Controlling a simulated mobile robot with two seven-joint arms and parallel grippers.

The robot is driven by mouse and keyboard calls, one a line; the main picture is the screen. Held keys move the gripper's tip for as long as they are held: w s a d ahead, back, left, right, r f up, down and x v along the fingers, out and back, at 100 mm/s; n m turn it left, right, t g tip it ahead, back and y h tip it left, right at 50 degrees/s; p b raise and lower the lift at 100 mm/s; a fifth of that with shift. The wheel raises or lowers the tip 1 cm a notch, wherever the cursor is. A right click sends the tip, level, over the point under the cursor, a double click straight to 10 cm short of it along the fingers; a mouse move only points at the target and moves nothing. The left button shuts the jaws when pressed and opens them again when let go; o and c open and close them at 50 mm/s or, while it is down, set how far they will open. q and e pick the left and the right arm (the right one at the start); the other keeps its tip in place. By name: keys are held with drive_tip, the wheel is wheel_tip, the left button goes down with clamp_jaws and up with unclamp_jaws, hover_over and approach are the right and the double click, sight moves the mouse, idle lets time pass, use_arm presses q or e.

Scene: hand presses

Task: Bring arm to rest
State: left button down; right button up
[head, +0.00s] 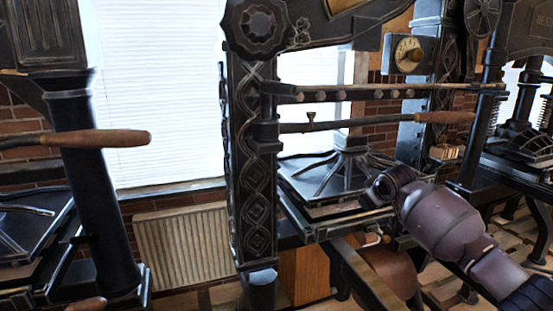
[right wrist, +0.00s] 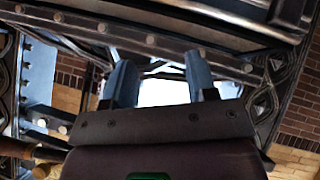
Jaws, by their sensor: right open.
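My right arm (head: 440,220) comes in from the lower right in the head view. Its gripper (head: 384,188) is in front of the middle hand press, by the right side of the press bed (head: 325,212). In the right wrist view the two blue-grey fingers of my right gripper (right wrist: 160,82) stand apart with nothing between them. Dark press beams cross the view beyond the fingertips. I cannot tell whether the gripper touches the press. My left gripper is not in view.
The middle press has an ornate column (head: 252,170) and a wooden-handled bar (head: 447,117). Another wooden-handled press (head: 110,138) stands at the left, and a further press (head: 520,130) at the right. A radiator (head: 183,245) stands under the window.

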drive_tip(key=s+a+f+t+y, duration=0.25)
drive_tip(key=s+a+f, duration=0.2)
drive_tip(key=s, duration=0.35)
drive_tip(key=s+a+f+t+y, duration=0.1)
drive_tip(key=s+a+f+t, duration=0.2)
drive_tip(key=s+f, duration=0.4)
drive_tip(key=s+d+f+m+g+h, duration=0.1)
drive_tip(key=s+d+f+m, duration=0.1)
drive_tip(key=s+f, duration=0.4)
drive_tip(key=s+d+f+m+g+h, duration=0.1)
drive_tip(key=s+f, duration=0.5)
drive_tip(key=s, duration=1.1)
drive_tip(key=s+d+f+m+g+h, duration=0.1)
drive_tip(key=s+d+f, duration=0.3)
drive_tip(key=s, duration=0.7)
drive_tip(key=shift+s+d+f+m+h, duration=0.2)
drive_tip(key=shift+f+m+h, duration=0.35)
drive_tip(key=shift+f+m, duration=0.4)
drive_tip(key=shift+a, duration=0.1)
